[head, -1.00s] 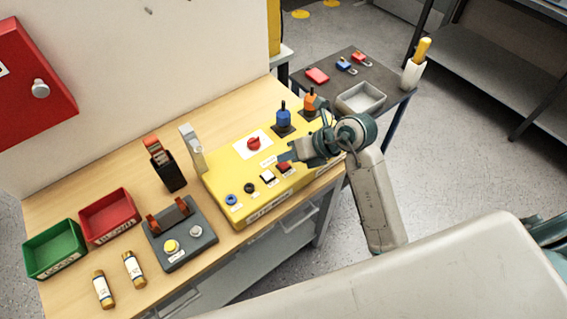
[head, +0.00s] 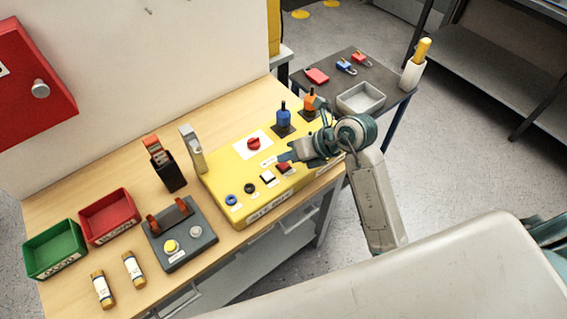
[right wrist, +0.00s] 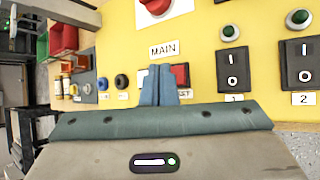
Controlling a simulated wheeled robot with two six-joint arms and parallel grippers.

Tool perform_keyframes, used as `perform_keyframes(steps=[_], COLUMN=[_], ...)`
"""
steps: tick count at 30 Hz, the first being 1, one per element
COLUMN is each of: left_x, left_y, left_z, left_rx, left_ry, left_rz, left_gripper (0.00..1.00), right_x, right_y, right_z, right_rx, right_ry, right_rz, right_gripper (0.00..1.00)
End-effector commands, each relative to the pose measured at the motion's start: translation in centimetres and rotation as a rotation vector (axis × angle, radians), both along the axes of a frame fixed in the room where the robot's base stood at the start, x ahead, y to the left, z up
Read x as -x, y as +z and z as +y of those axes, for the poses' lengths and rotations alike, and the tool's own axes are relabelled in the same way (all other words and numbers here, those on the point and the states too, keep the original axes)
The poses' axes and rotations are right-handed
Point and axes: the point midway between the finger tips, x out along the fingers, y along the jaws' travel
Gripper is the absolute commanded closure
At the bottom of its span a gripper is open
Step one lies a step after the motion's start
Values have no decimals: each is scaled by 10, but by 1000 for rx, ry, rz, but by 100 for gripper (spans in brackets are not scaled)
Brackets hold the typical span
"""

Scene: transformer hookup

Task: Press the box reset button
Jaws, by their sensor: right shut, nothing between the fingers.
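The yellow box (head: 217,184) stands on the wooden bench. Its red square button (head: 284,168) sits beside a white square button (head: 267,177) on the front part of the top. In the right wrist view the closed fingertips (right wrist: 157,78) overlap the button's left side. I cannot tell whether they touch it. My left gripper is out of view.
On the box are a red rotary knob (head: 253,143) marked MAIN and blue (head: 283,119) and orange (head: 310,100) handles near the arm. A grey fuse-holder unit (head: 187,249), red bin (head: 108,214) and green bin (head: 54,247) stand left. A side table (head: 333,75) holds padlocks.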

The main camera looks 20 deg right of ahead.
Motion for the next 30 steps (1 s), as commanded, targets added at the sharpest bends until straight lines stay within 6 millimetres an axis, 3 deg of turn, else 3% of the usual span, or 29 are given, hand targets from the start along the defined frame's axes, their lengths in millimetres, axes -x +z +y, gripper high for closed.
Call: perform_keyframes(steps=[30], left_x=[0], left_y=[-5], left_z=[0], left_rx=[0], left_ry=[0], left_rz=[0], left_gripper=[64], right_x=[0], right_y=[-9], right_z=[0], right_rx=[0], right_ry=[0], right_rz=[0], right_gripper=[100])
